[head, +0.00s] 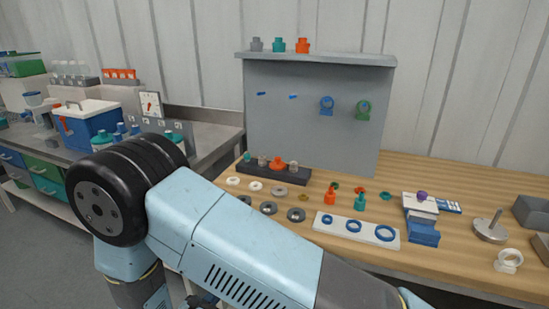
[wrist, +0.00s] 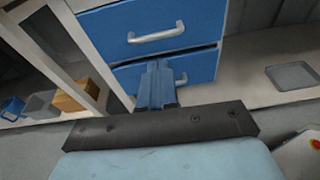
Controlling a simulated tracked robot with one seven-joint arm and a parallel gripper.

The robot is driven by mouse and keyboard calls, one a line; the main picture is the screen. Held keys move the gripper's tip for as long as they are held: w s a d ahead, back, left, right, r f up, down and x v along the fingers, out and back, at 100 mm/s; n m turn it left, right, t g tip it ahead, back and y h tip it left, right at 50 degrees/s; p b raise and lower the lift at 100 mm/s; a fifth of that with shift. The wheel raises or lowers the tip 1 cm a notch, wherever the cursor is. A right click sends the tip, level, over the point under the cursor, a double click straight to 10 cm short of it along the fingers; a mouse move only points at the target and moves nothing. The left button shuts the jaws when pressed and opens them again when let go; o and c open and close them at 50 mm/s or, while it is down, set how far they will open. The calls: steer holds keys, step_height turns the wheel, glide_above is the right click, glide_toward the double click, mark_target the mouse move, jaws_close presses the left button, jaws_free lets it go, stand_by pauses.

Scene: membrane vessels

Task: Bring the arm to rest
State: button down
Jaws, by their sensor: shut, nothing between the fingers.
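My gripper (wrist: 157,85) shows in the wrist view as two blue fingers side by side. It is shut and empty. It points at a cabinet with two blue drawers, an upper drawer (wrist: 125,30) and a lower drawer (wrist: 200,68), each with a pale handle. The fingers overlap the lower drawer in the picture; I cannot tell whether they touch it. In the head view my pale blue arm crosses the lower middle, and its gripper end is out of the picture.
A wooden bench (head: 450,265) holds rings, small coloured fittings, a white strip (head: 357,236) and a blue block (head: 422,232). A grey panel (head: 310,90) stands behind. A blue cooler box (head: 88,128) sits on the left counter. A grey tray (wrist: 292,76) lies right in the wrist view.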

steer(key=w+d+r+m+g+h, duration=0.1)
steer(key=w+d+r+m+g, duration=0.3)
steer(key=d+r, duration=0.4)
steer(key=w+d+r+m+g+h, duration=0.2)
steer(key=d+r+m+g, duration=0.1)
steer(key=d+r+m, duration=0.45)
steer(key=w+d+r+m+g+h, duration=0.1)
steer(key=w+d+r+m+g, duration=0.25)
steer(key=d+r, duration=0.5)
steer(key=s+d+r+m+t+y, duration=0.1)
steer(key=s+d+r+m+y, duration=0.8)
steer(key=s+d+r+m, duration=0.6)
steer(key=shift+s+d+r+m, duration=0.2)
steer(key=shift+d+r+m, duration=0.8)
steer(key=shift+d+r, duration=1)
steer(key=shift+a+r, duration=0.15)
steer(key=shift+a, duration=0.05)
